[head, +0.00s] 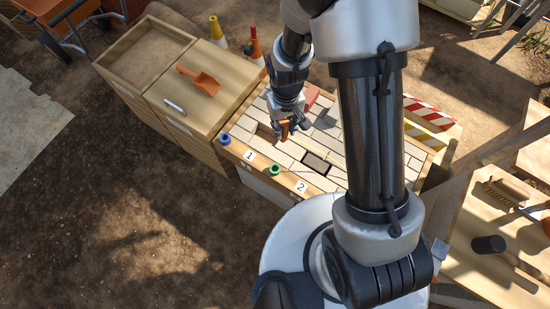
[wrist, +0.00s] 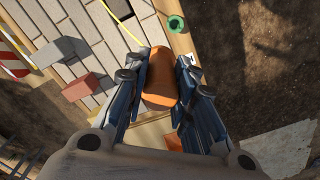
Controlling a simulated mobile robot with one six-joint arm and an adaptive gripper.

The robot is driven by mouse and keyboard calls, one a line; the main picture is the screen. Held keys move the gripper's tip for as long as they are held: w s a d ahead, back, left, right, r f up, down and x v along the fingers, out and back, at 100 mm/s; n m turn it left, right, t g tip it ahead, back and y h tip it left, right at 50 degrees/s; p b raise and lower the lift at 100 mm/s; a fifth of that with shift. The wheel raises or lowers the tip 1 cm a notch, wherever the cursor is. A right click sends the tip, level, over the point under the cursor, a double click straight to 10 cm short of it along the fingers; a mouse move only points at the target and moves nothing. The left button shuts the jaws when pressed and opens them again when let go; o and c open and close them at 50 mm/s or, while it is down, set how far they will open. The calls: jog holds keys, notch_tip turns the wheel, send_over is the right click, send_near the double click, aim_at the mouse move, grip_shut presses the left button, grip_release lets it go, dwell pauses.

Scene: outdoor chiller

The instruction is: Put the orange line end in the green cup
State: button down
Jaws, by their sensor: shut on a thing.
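My gripper (head: 287,131) is over the paved bench top in the head view. It is shut on the orange line end (wrist: 160,85), a rounded orange piece that sits between the fingers in the wrist view. A bit of the orange also shows between the fingers in the head view. The green cup (head: 275,170) stands on the bench's wooden front edge, between the labels 1 and 2, below my gripper in the picture. The green cup also shows in the wrist view (wrist: 176,24), beyond the fingertips and apart from the orange piece.
A blue cup (head: 225,140) stands on the same edge, left of label 1. A dark rectangular opening (head: 317,162) and a yellow line lie on the paving. A red brick (wrist: 80,87) and a grey block (wrist: 56,50) lie nearby. An orange scoop (head: 203,81) rests on the wooden lid.

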jog(key=shift+n, duration=0.7)
jog(key=shift+s+a+f+b, duration=0.5)
jog(key=shift+f+b, duration=0.75)
jog(key=shift+f, duration=2.2)
jog(key=shift+s+a+f+b, duration=0.45)
jog(key=shift+f+b, duration=0.85)
jog(key=shift+f, duration=2.2)
jog(key=shift+s+a+f+b, duration=0.5)
jog(key=shift+f+b, duration=0.75)
jog(key=shift+f, duration=2.2)
jog(key=shift+f, duration=0.25)
jog(key=c, duration=1.3)
grip_release()
jog(key=shift+r, duration=0.1)
jog(key=shift+c, duration=0.2)
